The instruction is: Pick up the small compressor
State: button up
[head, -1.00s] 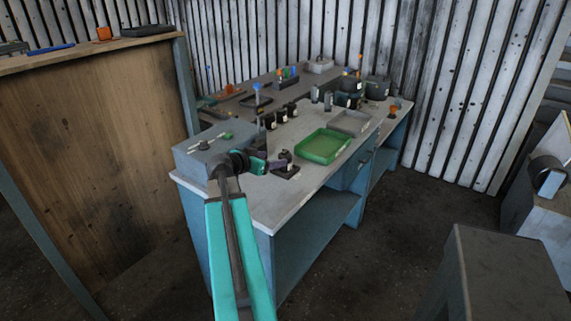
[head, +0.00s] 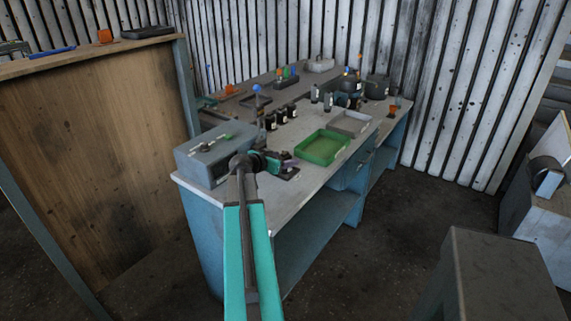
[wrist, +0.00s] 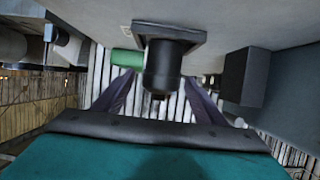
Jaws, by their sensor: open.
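A small dark cylindrical unit on a square black base, which I take to be the small compressor (wrist: 163,65), stands on the bench. The wrist view shows it upside down, between my two dark purple fingers. My gripper (wrist: 161,100) is open, one finger on each side of the unit; whether either touches it I cannot tell. In the head view my gripper (head: 285,161) is low over the front part of the bench. It hides most of the unit there; the black base (head: 287,174) shows below the fingers.
A green tray (head: 322,148) and a grey tray (head: 351,123) lie to the right. Several dark bottles (head: 280,117) stand behind. The bench's front edge (head: 300,210) is close.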

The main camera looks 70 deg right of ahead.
aim_at(290, 157)
jog(key=shift+d, duration=0.1)
jog(key=shift+s+d+f+p, duration=0.15)
jog(key=shift+d+p, duration=0.4)
jog(key=shift+d, duration=0.05)
jog(key=shift+p+x, duration=0.85)
jog(key=shift+x, duration=1)
jog(key=shift+f, duration=0.15)
jog(key=c, duration=1.6)
